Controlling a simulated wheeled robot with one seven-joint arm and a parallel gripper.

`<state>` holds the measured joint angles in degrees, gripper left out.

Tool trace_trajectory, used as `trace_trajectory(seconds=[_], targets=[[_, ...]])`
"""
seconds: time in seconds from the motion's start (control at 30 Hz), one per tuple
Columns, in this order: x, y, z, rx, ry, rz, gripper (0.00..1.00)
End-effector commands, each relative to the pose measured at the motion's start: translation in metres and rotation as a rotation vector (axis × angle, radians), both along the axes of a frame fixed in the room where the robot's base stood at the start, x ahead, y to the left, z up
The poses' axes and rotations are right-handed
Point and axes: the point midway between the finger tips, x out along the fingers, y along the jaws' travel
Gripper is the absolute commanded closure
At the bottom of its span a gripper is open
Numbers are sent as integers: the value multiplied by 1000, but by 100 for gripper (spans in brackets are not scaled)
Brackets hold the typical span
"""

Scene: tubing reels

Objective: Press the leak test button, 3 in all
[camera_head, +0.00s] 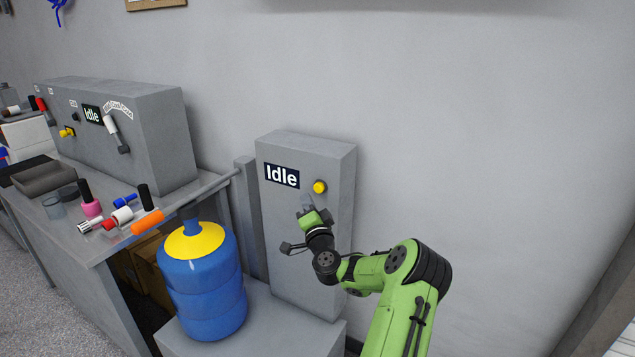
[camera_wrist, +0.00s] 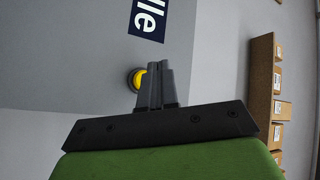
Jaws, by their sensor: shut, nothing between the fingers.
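The yellow button (camera_head: 320,187) sits on the front of a tall grey box (camera_head: 305,240), right of a dark display (camera_head: 282,176) that reads "Idle". My gripper (camera_head: 306,203) is in front of this box, a little below and left of the button in the head view. In the wrist view my gripper (camera_wrist: 155,75) is shut and empty. There the yellow button (camera_wrist: 139,79) shows just left of the fingertips, partly hidden by them. I cannot tell whether the fingers touch it. The display (camera_wrist: 149,18) also shows in the wrist view.
A blue water jug (camera_head: 205,285) with a yellow top stands left of the box. A bench (camera_head: 110,245) at left holds bottles, tools and a grey machine (camera_head: 150,130) with another "Idle" display. Shelved boxes (camera_wrist: 281,110) appear at the wrist view's right. The wall at right is clear.

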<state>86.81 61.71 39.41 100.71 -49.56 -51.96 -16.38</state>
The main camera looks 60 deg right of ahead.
Motion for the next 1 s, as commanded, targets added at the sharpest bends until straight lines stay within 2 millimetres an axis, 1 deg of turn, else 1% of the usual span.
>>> trace_trajectory(seconds=[0.03,0.1,0.3,1.0], targets=[[1,-7,4,-2,-1,-1,100],[2,-15,3,-1,-1,0,100],[3,-25,0,0,0,2,100],[3,-25,0,-1,1,1,100]])
